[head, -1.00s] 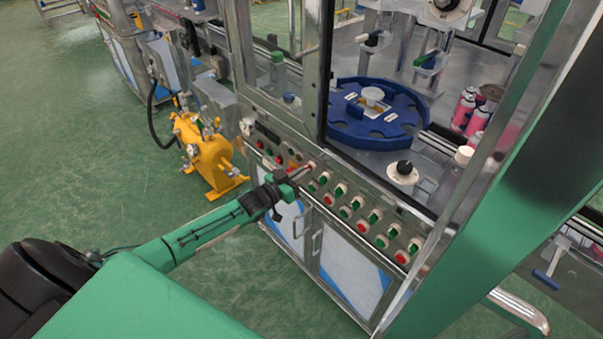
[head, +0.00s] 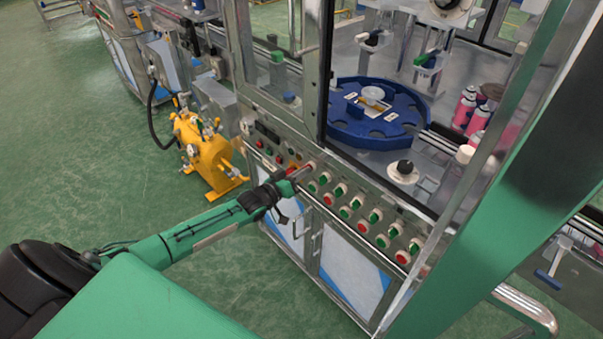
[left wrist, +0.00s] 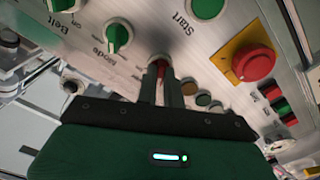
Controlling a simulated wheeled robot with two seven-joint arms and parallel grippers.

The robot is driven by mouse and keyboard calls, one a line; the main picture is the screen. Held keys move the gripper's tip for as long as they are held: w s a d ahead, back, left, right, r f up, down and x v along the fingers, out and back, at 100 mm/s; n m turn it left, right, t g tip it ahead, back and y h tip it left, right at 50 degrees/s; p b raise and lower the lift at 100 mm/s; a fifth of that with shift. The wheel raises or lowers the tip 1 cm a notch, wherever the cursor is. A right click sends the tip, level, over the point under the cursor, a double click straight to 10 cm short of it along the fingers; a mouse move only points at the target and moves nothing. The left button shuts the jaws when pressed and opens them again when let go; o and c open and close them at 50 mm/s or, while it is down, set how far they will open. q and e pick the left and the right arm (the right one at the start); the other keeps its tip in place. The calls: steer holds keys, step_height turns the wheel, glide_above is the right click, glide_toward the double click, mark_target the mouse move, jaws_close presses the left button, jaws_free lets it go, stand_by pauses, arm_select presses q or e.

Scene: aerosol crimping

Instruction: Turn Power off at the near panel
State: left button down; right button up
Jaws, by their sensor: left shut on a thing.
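The near panel (left wrist: 150,14) is a sloped metal strip with rows of red and green knobs and buttons along the front of the machine. My left gripper (head: 305,170) reaches its upper row in the head view. In the left wrist view, my left gripper (left wrist: 160,82) is shut on a red knob (left wrist: 161,66) with a pale round base. The fingers hide much of this knob, and no Power label is readable beside it. The green Mode knob (left wrist: 117,37) and a green Start button (left wrist: 207,7) are close by. My right gripper is out of view.
A red mushroom button on a yellow plate (left wrist: 232,50) is right of the fingers in the wrist view. A yellow pump unit (head: 207,155) stands left of the machine. A blue turntable (head: 375,132) sits behind the glass. Green floor (head: 60,130) at left is clear.

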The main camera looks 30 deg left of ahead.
arm_select(q)
steer(key=c, duration=1.5)
jaws_free()
steer(key=shift+c, duration=0.2)
steer(key=b+v, duration=0.2)
steer(key=v, duration=1.2)
steer(key=shift+w, duration=0.1)
